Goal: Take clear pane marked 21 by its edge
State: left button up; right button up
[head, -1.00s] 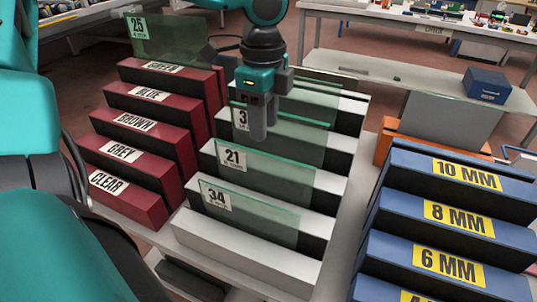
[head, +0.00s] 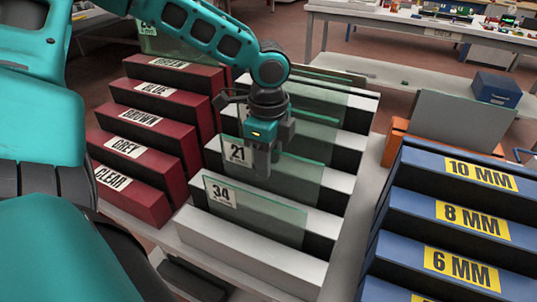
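The clear pane marked 21 (head: 302,176) stands upright in a white slotted rack (head: 250,254), its label at the left end of its face. The pane marked 34 (head: 270,217) stands in front and overlaps its lower part. My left gripper (head: 264,160) points down at the top edge of pane 21, just right of its label. Its fingers overlap the pane in the picture and hide part of it. I cannot tell whether they touch the glass or how far apart they are. My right gripper is not in view.
More panes stand behind in the white rack. A dark red rack (head: 133,197) with colour labels is on the left, with a pane marked 25 (head: 165,42) behind it. A blue rack (head: 455,225) with thickness labels is on the right. A blue box (head: 497,88) lies farther back.

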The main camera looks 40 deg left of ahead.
pick_arm(q)
jog(key=shift+c, duration=0.3)
grip_shut()
jog(key=shift+w+r, duration=0.1)
jog(key=shift+r, duration=0.05)
dwell(0.3)
